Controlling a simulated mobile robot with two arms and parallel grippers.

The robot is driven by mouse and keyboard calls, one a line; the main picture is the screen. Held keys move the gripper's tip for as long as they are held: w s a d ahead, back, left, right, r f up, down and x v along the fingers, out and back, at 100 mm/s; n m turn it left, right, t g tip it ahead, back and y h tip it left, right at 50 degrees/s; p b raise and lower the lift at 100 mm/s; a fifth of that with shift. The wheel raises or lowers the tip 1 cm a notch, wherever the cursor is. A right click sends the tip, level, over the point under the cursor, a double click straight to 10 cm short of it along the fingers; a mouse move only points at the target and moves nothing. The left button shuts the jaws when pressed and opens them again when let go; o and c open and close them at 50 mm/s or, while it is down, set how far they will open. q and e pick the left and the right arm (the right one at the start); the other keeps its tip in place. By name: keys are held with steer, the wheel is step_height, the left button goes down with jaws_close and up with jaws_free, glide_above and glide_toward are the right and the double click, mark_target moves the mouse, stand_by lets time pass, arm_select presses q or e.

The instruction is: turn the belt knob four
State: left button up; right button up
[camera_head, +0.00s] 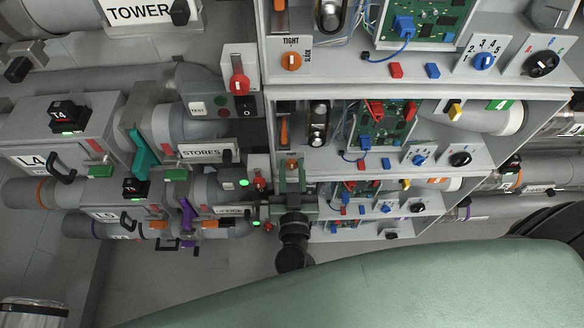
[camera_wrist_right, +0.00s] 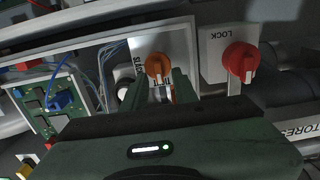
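An orange belt knob (camera_head: 292,163) sits on the panel under the second bay down in the head view. In the right wrist view it is the orange knob (camera_wrist_right: 157,67) on a white plate with an upside-down TIGHT/SLACK label. My right gripper (camera_wrist_right: 161,82) is open, its two green fingers apart on either side of the knob's lower part. Whether they touch the knob I cannot tell. In the head view my right gripper (camera_head: 291,178) comes up from below and partly covers that panel. A second orange TIGHT/SLACK knob (camera_head: 291,61) is on the bay above. My left gripper is not in view.
A red LOCK knob (camera_wrist_right: 240,58) is close beside the orange knob in the wrist view. A green circuit board (camera_wrist_right: 55,95) and blue wires lie on the other side. A STORES sign (camera_head: 206,151), red handle (camera_head: 239,84) and pipes stand left of the bays.

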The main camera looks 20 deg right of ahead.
jaws_close()
steer(key=shift+m, duration=0.3)
steer(key=m, duration=0.2)
steer(key=shift+s+d+m, duration=0.1)
steer(key=shift+d+m, duration=0.15)
steer(key=shift+m, duration=0.05)
steer(key=m, duration=0.2)
steer(key=shift+d+f+m, duration=0.15)
steer(key=shift+f+m, duration=0.05)
steer(key=shift+m, duration=0.1)
steer(key=m, duration=0.2)
steer(key=shift+s+d+f+m, duration=0.1)
steer(key=shift+d+f+m, duration=0.1)
steer(key=shift+m, duration=0.2)
steer(key=m+b, duration=0.1)
steer(key=m, duration=0.2)
steer(key=m+b, duration=0.1)
steer(key=m, duration=0.2)
steer(key=f+m+b, duration=0.1)
steer(key=m, duration=0.2)
steer(key=shift+d+f+b, duration=0.1)
steer(key=shift+d+b, duration=0.1)
steer(key=shift+b, duration=0.1)
steer(key=shift+m, duration=0.3)
